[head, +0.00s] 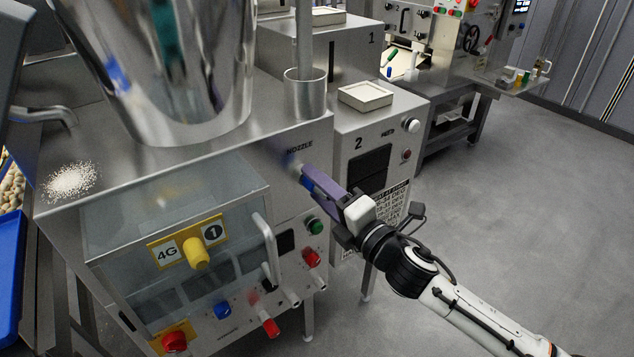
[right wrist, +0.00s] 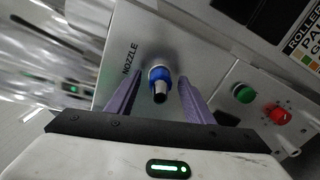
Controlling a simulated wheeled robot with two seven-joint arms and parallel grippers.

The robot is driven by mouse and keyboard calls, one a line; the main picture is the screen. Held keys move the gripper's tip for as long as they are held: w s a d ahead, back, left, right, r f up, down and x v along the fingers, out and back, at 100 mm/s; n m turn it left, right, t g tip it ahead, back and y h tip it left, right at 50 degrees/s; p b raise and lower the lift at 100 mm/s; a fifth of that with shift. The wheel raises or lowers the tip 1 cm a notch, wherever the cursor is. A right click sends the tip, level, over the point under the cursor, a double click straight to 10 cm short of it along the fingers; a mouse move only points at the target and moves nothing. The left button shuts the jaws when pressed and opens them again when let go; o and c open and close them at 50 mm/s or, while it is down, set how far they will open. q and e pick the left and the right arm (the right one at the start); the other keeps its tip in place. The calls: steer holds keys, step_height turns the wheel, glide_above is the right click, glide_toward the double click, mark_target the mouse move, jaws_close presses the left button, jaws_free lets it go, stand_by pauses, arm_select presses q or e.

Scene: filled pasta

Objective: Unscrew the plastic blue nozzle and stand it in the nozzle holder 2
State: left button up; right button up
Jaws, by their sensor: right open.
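The blue nozzle (right wrist: 157,83) with a grey metal tip sticks out from the steel panel beside the word NOZZLE in the right wrist view. My right gripper (right wrist: 159,92) is open, with one purple finger on each side of the nozzle and a visible gap to each. In the head view my right gripper (head: 305,175) reaches in from the lower right to the machine's side panel, and its fingers mostly hide the nozzle. A shallow square cream tray (head: 365,96) sits on the steel unit marked 2; I cannot tell if it is nozzle holder 2. My left gripper is not in view.
A steel cup (head: 305,95) with an upright rod stands on the machine near the panel. A large shiny hopper (head: 180,70) is at its left. A green button (head: 315,226) and red knob (head: 311,257) lie below my gripper. Open floor is at the right.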

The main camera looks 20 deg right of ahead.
steer(key=m+p, duration=0.1)
steer(key=m, duration=0.1)
steer(key=shift+r+m, duration=0.1)
steer(key=shift+m, duration=0.3)
steer(key=c, duration=1.1)
steer(key=shift+n, duration=0.9)
jaws_close()
steer(key=n+p, duration=0.1)
steer(key=n, duration=0.4)
steer(key=shift+p, duration=0.3)
steer(key=n, duration=0.4)
steer(key=shift+p, duration=0.35)
steer(key=shift+n, duration=0.3)
